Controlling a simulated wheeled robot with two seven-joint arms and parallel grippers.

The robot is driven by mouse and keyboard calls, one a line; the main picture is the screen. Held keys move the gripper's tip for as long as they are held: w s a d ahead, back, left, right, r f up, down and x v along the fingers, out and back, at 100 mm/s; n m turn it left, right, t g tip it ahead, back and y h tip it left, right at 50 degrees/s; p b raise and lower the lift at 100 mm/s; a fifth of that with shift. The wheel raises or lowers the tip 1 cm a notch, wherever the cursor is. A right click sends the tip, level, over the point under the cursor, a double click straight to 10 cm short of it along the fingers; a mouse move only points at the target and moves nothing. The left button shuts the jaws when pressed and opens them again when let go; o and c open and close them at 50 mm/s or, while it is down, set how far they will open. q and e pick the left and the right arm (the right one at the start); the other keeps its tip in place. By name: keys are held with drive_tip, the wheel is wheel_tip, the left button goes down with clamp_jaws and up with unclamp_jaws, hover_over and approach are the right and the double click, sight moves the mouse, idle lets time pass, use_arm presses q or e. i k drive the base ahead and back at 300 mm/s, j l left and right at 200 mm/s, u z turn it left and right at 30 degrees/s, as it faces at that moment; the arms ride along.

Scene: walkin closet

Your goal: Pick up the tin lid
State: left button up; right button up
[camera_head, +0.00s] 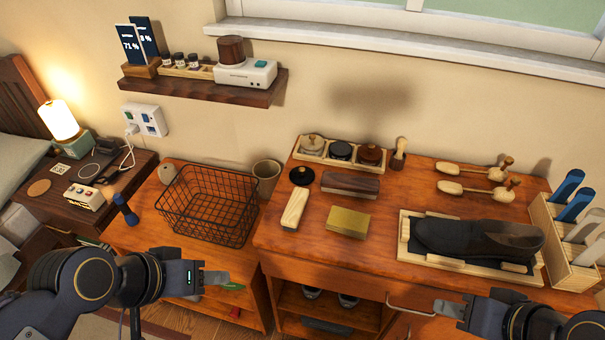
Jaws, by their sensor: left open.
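A small dark round piece with a knob on top, which looks like the tin lid (301,175), lies on the wooden cabinet top (290,235), near its left edge. It is just in front of a pale wooden tray (325,164) holding several round tins. My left gripper (220,283) is open and empty, in front of the lower left surface, well to the left and nearer than the lid. My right gripper (448,309) is at the lower right, in front of the cabinet, far from the lid; its jaw gap does not show clearly.
Beside the lid are a dark brush (351,184), a pale wooden brush (295,209) and a yellow block (347,222). A dark shoe (465,240) lies in a tray at the right. A wire basket (209,204) stands left. A wall shelf (250,96) hangs behind.

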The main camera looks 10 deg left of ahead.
sight(301, 175)
drive_tip(key=i+j, duration=0.1)
drive_tip(key=j, duration=0.25)
drive_tip(key=i+j, duration=0.1)
drive_tip(key=j, duration=0.65)
drive_tip(key=i+j, duration=0.15)
drive_tip(key=j, duration=0.2)
drive_tip(key=j+z, duration=0.15)
drive_tip(key=z, duration=0.3)
drive_tip(key=j+z, duration=0.15)
drive_tip(key=z, duration=0.25)
drive_tip(key=j+z, duration=0.15)
drive_tip(key=z, duration=0.3)
drive_tip(key=j+z, duration=0.15)
drive_tip(key=z, duration=0.85)
